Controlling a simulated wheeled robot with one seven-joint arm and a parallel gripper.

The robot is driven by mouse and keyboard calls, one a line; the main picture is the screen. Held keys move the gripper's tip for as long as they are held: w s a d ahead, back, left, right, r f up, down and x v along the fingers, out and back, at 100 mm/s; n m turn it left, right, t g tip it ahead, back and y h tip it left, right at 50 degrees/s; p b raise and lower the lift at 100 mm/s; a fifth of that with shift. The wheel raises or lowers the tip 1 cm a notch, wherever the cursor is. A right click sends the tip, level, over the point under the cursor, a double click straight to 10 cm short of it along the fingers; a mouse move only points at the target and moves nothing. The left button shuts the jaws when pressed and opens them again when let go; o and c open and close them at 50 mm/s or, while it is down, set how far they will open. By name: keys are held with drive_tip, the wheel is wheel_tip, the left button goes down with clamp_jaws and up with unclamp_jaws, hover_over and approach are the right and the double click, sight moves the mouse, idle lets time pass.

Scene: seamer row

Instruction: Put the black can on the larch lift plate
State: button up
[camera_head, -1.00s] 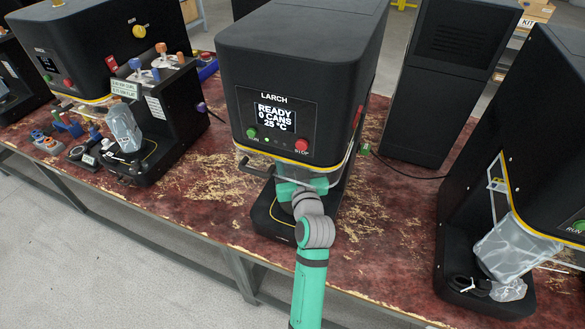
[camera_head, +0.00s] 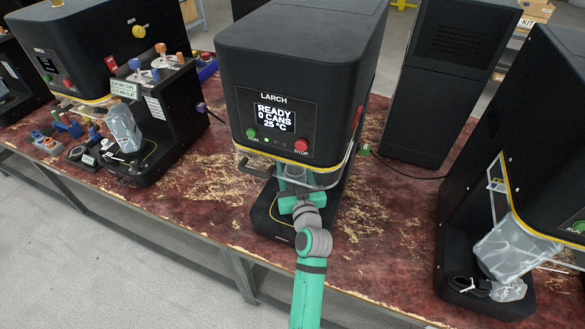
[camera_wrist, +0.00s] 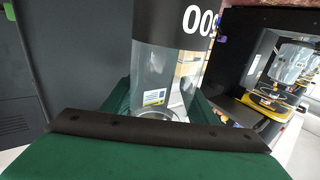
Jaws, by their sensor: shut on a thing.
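The black can (camera_wrist: 165,60) fills the middle of the wrist view. It has a black band with white digits and a clear wall below, with a small label showing through. My gripper (camera_head: 302,200) is shut on the can, inside the opening of the LARCH machine (camera_head: 290,85), under its head. The gripper also shows as green fingers with a dark pad in the wrist view (camera_wrist: 160,130). The lift plate is not clearly visible; my gripper and arm cover the middle of the machine's black base (camera_head: 265,222). I cannot tell whether the can touches the plate.
A clear guard (camera_head: 322,179) hangs under the machine head, close to my gripper. Other machines stand left (camera_head: 85,45) and right (camera_head: 540,130) on the worn red bench. A black cabinet (camera_head: 440,90) stands behind.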

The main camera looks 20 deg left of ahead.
drive_tip(key=shift+f, duration=0.1)
drive_tip(key=o, duration=1)
drive_tip(key=shift+o, duration=0.2)
